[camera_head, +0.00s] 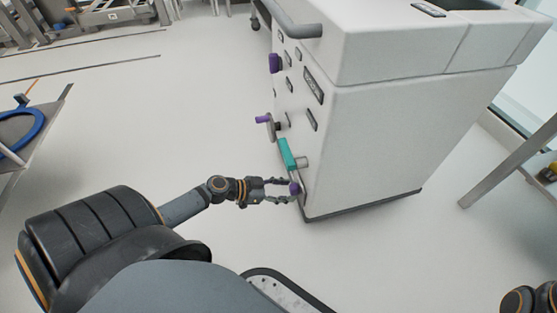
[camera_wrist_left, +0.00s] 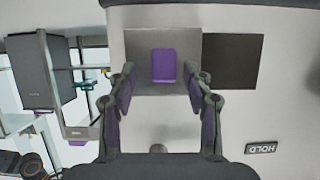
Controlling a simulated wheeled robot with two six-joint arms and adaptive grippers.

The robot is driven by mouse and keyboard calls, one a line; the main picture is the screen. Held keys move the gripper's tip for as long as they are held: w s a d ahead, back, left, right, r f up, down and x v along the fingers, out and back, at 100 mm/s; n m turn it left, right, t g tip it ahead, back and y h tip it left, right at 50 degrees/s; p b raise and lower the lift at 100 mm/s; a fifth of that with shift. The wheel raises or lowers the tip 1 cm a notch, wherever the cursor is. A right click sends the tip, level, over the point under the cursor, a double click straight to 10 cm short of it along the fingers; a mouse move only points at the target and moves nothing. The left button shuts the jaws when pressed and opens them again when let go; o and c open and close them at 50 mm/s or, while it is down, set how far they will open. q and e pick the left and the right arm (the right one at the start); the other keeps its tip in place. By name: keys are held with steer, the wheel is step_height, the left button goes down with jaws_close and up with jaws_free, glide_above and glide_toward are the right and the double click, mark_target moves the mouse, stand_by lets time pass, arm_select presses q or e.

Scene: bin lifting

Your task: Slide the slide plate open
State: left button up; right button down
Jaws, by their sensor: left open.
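The slide plate (camera_wrist_left: 140,45) is a grey metal plate on the white machine's face, with a purple knob (camera_wrist_left: 163,66) in its middle. A dark square (camera_wrist_left: 232,62) lies beside the plate on the right in the left wrist view. My left gripper (camera_wrist_left: 160,78) is open, with its fingers on either side of the knob; I cannot tell whether they touch it. In the head view, my left gripper (camera_head: 281,190) reaches the machine's lower left face at the purple knob (camera_head: 295,188). The plate itself is hard to make out there.
The white machine (camera_head: 375,130) has a grey handle (camera_head: 290,22) above. A teal lever (camera_head: 287,153) and another purple knob (camera_head: 263,119) stick out above my left gripper. A table (camera_head: 515,160) stands at right. Floor left of the machine is clear.

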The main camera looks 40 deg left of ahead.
arm_select(q)
steer(key=shift+v, duration=2.95)
steer(key=shift+s+d, duration=0.1)
